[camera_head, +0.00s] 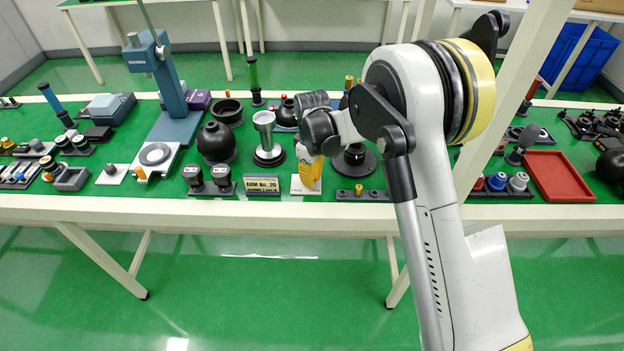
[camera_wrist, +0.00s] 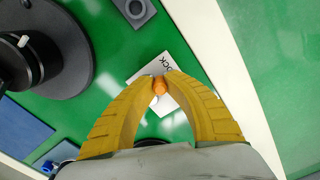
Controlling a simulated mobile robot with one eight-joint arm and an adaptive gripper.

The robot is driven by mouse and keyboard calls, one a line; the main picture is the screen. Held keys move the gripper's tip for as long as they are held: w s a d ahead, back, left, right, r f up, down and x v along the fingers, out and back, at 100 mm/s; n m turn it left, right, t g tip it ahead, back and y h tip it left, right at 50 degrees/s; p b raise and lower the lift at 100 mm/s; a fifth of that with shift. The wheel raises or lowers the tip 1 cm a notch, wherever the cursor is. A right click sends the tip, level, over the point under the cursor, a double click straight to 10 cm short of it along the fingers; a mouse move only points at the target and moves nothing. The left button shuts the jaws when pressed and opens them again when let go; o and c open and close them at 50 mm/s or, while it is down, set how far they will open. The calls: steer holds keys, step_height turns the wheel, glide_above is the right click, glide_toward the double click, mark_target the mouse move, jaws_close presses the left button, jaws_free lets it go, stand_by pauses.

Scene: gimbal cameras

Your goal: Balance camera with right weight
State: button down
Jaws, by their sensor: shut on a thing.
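My gripper (camera_head: 309,178) hangs over a small white plate (camera_head: 296,187) near the table's front edge. In the wrist view its yellow fingers (camera_wrist: 159,80) are closed on a small orange knob (camera_wrist: 159,87). The white plate (camera_wrist: 179,62) below carries lettering, partly hidden by the fingers. A black device on a round black base (camera_head: 366,165) stands just right of my gripper; it fills the left of the wrist view (camera_wrist: 72,75). Two dark cylindrical pieces with pale markings (camera_head: 196,181) (camera_head: 222,179) stand left of a placard (camera_head: 262,185). I cannot tell which pieces are weights.
A silver cup-shaped piece (camera_head: 265,130) and a black ball (camera_head: 215,142) stand left of my gripper. A grey bar with an orange knob (camera_head: 360,195) lies at the front edge. A red tray (camera_head: 557,178) is at the right.

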mark_target(300, 185)
steer(key=shift+a+m, duration=0.1)
steer(key=shift+m, duration=0.2)
steer(key=m, duration=0.1)
steer(key=a+m, duration=0.1)
steer(key=m, duration=0.3)
steer(key=shift+s+a, duration=0.2)
steer(key=shift+a, duration=0.1)
steer(key=m, duration=0.2)
steer(key=a+m, duration=0.1)
steer(key=m, duration=0.3)
steer(key=shift+w+a+p, duration=0.25)
steer(key=shift+a+p, duration=0.05)
steer(key=shift+a, duration=0.05)
steer(key=shift+m, duration=0.3)
steer(key=c, duration=1.4)
jaws_free()
step_height(300, 185, up, 12)
